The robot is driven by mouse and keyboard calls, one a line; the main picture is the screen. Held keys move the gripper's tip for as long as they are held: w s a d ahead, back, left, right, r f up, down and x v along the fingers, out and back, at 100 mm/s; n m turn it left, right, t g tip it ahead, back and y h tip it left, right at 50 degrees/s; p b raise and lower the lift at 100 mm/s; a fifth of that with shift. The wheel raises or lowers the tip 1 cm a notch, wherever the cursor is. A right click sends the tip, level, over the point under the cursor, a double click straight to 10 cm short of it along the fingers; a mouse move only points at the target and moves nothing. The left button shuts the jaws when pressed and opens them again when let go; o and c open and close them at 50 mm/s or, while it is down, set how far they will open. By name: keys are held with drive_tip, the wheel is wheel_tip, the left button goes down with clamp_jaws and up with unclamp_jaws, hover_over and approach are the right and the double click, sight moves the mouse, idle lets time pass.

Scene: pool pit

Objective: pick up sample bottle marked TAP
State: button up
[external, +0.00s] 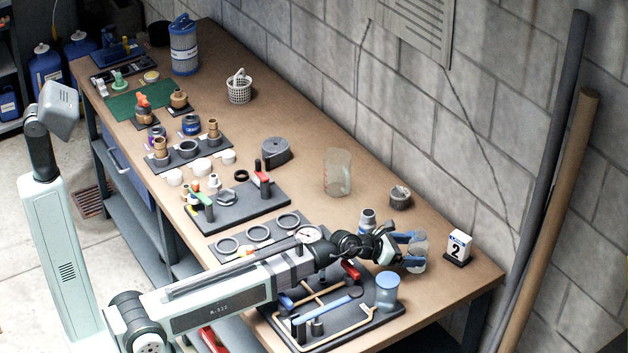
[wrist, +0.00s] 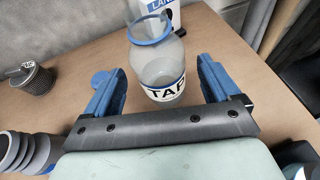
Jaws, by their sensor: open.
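The sample bottle marked TAP (wrist: 160,65) stands upright on the bench between my two blue fingers in the wrist view. It is clear, with a blue ring around its open mouth and a white label reading TAP toward my palm. My gripper (wrist: 161,68) is open, one finger on each side of the bottle, with visible gaps on both sides. In the external view, my gripper (external: 412,248) is at the near right end of the bench, around the clear bottle (external: 420,244), whose label cannot be read there.
A white marker numbered 2 (external: 458,247) stands just beyond the bottle. A dark ribbed cylinder (external: 400,197), grey fitting (external: 367,219) and blue-topped jar (external: 386,291) are nearby. A tool tray (external: 388,318) lies below my arm. A clear beaker (external: 338,173) stands further back.

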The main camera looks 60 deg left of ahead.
sight(423, 252)
drive_tip(key=x, duration=0.4)
drive_tip(key=shift+w+d, duration=0.1)
drive_tip(key=shift+w, duration=0.2)
drive_tip(key=shift+c, duration=0.2)
drive_tip(key=c, duration=1.1)
